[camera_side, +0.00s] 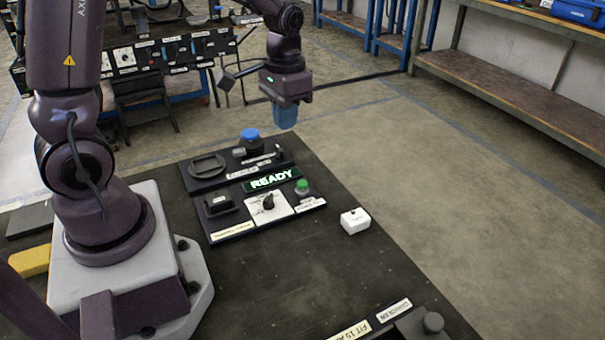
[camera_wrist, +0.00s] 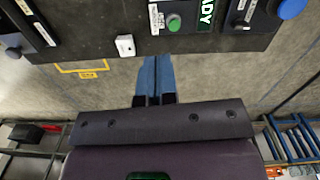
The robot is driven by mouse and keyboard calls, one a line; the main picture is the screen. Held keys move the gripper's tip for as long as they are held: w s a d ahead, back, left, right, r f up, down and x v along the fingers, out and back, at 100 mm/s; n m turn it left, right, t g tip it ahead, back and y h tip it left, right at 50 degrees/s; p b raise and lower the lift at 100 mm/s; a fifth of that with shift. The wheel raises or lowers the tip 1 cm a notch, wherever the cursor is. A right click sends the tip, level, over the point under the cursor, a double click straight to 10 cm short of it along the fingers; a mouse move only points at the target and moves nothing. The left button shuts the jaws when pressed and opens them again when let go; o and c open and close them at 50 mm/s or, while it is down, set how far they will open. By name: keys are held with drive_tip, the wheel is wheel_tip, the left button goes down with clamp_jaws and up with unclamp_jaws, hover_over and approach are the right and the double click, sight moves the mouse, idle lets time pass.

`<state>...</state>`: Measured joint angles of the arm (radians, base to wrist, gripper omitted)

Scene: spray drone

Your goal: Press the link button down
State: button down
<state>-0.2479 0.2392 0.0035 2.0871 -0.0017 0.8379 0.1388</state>
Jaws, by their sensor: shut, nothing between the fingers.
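The green button (camera_side: 302,186) stands raised at the right end of the near control panel, and it also shows in the wrist view (camera_wrist: 174,22). A small white label beside it (camera_wrist: 156,18) is too small to read surely. My gripper (camera_side: 285,121) has blue fingers pressed together and empty. It hangs in the air beyond the panels in the side view, well apart from the green button. In the wrist view the shut fingers (camera_wrist: 157,60) point toward the table edge, just below the button in the picture.
The near panel has a lit READY display (camera_side: 271,180) and a black knob on a white plate (camera_side: 268,202). A blue-capped knob (camera_side: 250,135) stands on the far panel. A loose white box (camera_side: 355,222) sits right of the panels.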

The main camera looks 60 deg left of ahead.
sight(302, 183)
drive_tip(key=w+a+f+m, duration=0.1)
drive_tip(key=w+a+f, duration=0.1)
drive_tip(key=w+f, duration=0.1)
drive_tip(key=shift+w+a, duration=0.25)
drive_tip(key=shift+w, duration=0.65)
wheel_tip(302, 183, down, 14)
drive_tip(key=shift+f, duration=0.1)
